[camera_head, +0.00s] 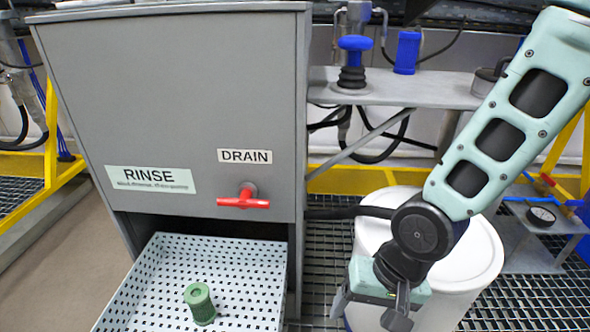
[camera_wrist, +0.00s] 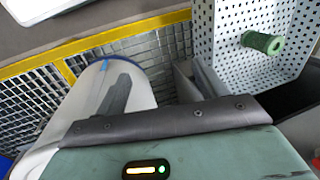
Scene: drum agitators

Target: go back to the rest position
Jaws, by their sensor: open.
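My gripper (camera_head: 398,312) hangs at the lower right in the head view, in front of the white drum (camera_head: 480,255). Its fingers are partly cut off by the bottom edge of the picture. It is open, and I see nothing between its fingers. In the wrist view a dark finger (camera_wrist: 118,95) shows over the white drum (camera_wrist: 85,85). The green part (camera_wrist: 262,43) also shows in the wrist view.
A grey rinse cabinet (camera_head: 180,90) with a red drain handle (camera_head: 243,199) stands behind the tray. A shelf (camera_head: 430,90) at the back holds a blue-topped fitting (camera_head: 354,60) and a blue cylinder (camera_head: 407,52). Floor grating (camera_head: 325,245) lies between cabinet and drum.

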